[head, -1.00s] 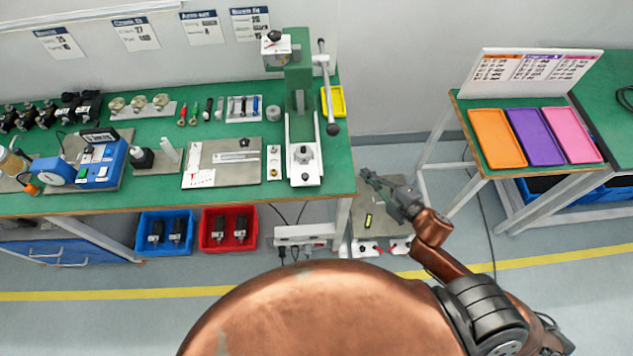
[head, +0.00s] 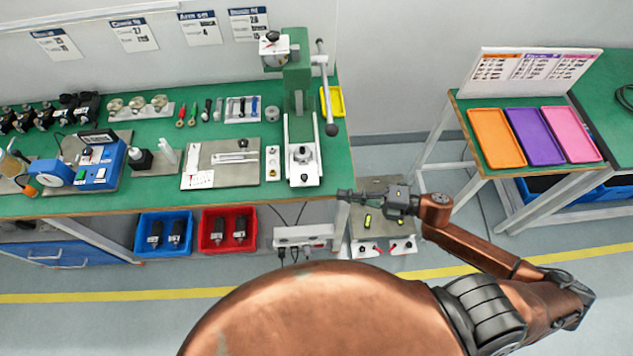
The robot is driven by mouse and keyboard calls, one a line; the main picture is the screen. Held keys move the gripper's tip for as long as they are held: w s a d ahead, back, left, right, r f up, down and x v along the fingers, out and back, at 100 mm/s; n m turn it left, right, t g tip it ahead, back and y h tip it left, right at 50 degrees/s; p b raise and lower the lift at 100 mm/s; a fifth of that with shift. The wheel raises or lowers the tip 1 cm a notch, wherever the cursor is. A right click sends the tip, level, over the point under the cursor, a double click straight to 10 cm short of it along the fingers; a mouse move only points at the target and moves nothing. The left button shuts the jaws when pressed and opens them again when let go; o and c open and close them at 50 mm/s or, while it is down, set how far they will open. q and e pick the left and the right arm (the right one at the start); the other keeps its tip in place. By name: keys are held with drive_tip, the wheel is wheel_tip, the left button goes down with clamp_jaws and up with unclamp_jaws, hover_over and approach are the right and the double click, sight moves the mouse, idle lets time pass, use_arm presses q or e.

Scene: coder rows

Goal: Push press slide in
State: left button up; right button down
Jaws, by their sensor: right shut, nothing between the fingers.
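The green arbor press (head: 298,95) stands at the right end of the green workbench. Its pale slide (head: 303,168) runs toward the bench's front edge and carries a small metal fixture with a round knob (head: 303,153). The slide's front end lies close to the front edge of the bench. The press lever (head: 324,90) hangs on the right of the press. My right gripper (head: 343,195) is shut and empty. It points left and shows just off the bench's front right corner, to the right of and nearer than the slide, apart from it. My left gripper is not in view.
A flat metal plate fixture (head: 222,165) and a small block with knobs (head: 272,162) lie left of the slide. A yellow tray (head: 337,101) is behind the lever. Blue (head: 148,243) and red bins (head: 207,243) sit below the bench. Another table with coloured trays (head: 497,138) stands right.

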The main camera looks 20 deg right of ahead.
drive_tip(key=x, duration=0.3)
drive_tip(key=w+x, duration=0.1)
drive_tip(key=x, duration=0.1)
drive_tip(key=d+b+x, duration=0.1)
drive_tip(key=x, duration=0.2)
drive_tip(key=shift+w+a+f, duration=0.2)
drive_tip(key=shift+w+f, duration=0.05)
drive_tip(key=shift+w, duration=0.3)
drive_tip(key=shift+w+a+f, duration=0.1)
drive_tip(key=shift+w, duration=0.5)
